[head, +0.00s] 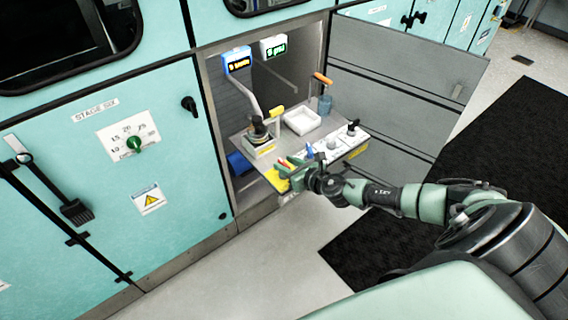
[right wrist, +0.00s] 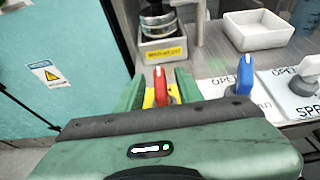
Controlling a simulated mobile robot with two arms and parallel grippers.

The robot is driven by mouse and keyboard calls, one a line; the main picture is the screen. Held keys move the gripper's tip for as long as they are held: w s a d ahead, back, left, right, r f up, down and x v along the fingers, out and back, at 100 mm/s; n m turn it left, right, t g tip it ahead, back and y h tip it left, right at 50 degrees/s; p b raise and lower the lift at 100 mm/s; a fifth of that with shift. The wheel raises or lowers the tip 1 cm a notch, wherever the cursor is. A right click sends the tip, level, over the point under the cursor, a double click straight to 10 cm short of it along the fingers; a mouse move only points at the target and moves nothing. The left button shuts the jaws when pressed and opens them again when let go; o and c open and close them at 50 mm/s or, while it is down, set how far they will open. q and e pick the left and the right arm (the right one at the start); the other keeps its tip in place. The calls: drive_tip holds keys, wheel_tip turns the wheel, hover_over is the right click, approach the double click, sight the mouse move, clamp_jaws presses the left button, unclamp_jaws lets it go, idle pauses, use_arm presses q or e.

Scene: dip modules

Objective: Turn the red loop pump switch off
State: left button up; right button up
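The red switch (right wrist: 160,86) is an upright red handle with a pale tip, on a yellow plate (right wrist: 149,98) at the front edge of the pull-out shelf. In the head view the red switch (head: 283,163) is small and partly crowded by my gripper. My right gripper (head: 298,172) reaches in from the right at the shelf's front. In the right wrist view its green fingers (right wrist: 158,93) stand apart, one on each side of the red handle, with gaps visible. Contact is not visible. The handle's lower part is hidden by the gripper body. My left gripper is not in view.
A blue switch (right wrist: 244,75) stands just right of the red one, and a white knob (right wrist: 308,75) further right. Behind are a white tray (head: 302,120), a dark pot on a labelled stand (head: 260,147) and a blue bottle (head: 325,103). An open grey door (head: 390,95) flanks the shelf.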

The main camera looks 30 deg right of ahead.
drive_tip(key=shift+w+a+f, duration=0.1)
drive_tip(key=shift+w+f, duration=0.2)
drive_tip(key=shift+w, duration=0.3)
clamp_jaws()
drive_tip(key=shift+r, duration=0.1)
